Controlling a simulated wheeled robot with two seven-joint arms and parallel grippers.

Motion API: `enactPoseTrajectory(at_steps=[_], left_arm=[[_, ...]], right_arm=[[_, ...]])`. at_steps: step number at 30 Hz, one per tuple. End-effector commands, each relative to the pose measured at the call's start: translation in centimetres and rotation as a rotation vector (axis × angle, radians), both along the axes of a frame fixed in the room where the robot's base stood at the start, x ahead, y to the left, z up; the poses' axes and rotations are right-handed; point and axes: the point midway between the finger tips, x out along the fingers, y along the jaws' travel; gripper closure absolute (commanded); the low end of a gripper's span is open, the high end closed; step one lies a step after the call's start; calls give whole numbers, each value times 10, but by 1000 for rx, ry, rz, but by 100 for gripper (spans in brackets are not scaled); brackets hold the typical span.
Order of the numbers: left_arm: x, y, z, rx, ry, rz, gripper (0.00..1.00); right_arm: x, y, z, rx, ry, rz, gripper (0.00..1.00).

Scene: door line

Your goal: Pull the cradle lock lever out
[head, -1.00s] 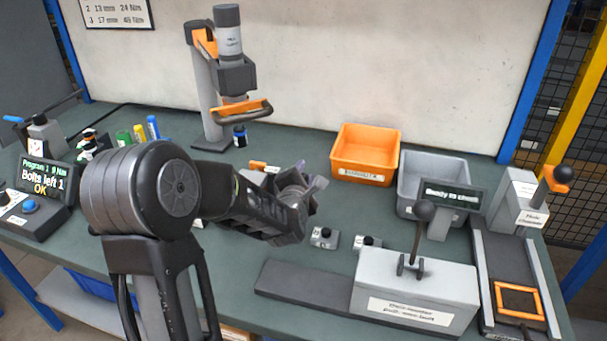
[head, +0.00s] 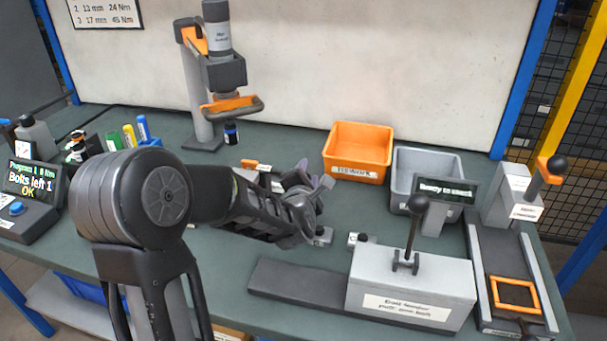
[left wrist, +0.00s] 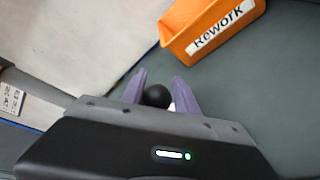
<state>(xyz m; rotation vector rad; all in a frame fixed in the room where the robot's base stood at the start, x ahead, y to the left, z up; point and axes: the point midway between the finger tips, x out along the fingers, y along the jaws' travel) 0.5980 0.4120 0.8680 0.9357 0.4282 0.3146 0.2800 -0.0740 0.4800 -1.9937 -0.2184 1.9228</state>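My left gripper (head: 318,184) is over the middle of the bench, its purple fingers apart. In the left wrist view, a round black knob (left wrist: 157,96) sits between the fingers of the left gripper (left wrist: 160,78), close to the left finger. I cannot tell whether they touch it, or for certain that it is the cradle lock lever's knob. Any shaft under it is hidden by the gripper body. In the head view, my forearm and gripper hide most of what lies there; an orange and white part (head: 257,167) shows behind them. My right gripper is not in view.
The orange Rework bin (head: 357,172) and a grey bin (head: 398,205) stand behind, to the right. A bolt feeder (head: 410,295) with an upright black-knobbed lever (head: 414,228) stands front right. A tool stand (head: 200,105) is at the back. A small knobbed block (head: 358,239) sits near the gripper.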

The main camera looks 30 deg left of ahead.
Motion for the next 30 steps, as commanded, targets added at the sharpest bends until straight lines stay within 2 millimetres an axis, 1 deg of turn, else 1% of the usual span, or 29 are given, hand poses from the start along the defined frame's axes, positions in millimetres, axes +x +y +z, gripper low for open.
enactPoseTrajectory(at_steps=[1,6,14,17,20,27,30], left_arm=[[0,-1,0,0,1,-3,61],[0,0,0,0,0,0,48],[-1,1,1,1,-1,2,48],[-5,-2,1,0,-2,1,48],[-14,-7,4,0,-3,0,48],[-48,-24,12,0,-2,0,48],[-60,-30,16,0,-3,0,48]], right_arm=[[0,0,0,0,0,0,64],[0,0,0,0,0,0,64],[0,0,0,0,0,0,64],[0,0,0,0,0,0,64],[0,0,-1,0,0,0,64],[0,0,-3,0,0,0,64],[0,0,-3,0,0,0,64]])
